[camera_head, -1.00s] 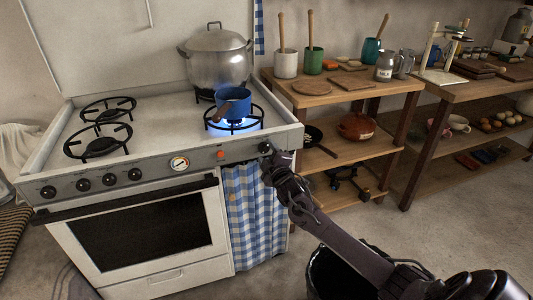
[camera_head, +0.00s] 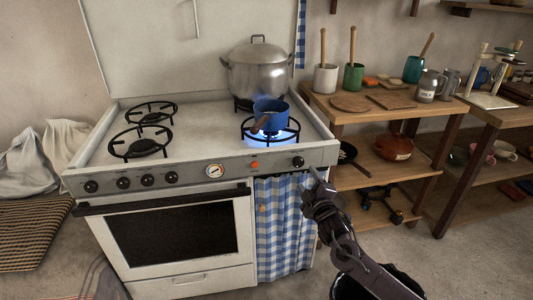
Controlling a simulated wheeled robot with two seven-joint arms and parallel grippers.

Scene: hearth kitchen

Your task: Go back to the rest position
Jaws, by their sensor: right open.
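My right gripper (camera_head: 319,188) is at the stove's front right corner, below the knob panel and beside the checked curtain. It is open, and nothing shows between its fingers. My right arm comes in from the bottom right. My left gripper is out of view. A blue pot (camera_head: 270,115) with a brown handle sits on the front right burner, over a lit blue flame (camera_head: 270,135). The white stove (camera_head: 100,180) stands in the middle of the view.
A large lidded steel pot (camera_head: 257,72) stands on the back right burner. A wooden shelf unit (camera_head: 385,113) with jars and boards stands right of the stove. A dark bin (camera_head: 350,287) is on the floor by my arm. Floor shows at the right.

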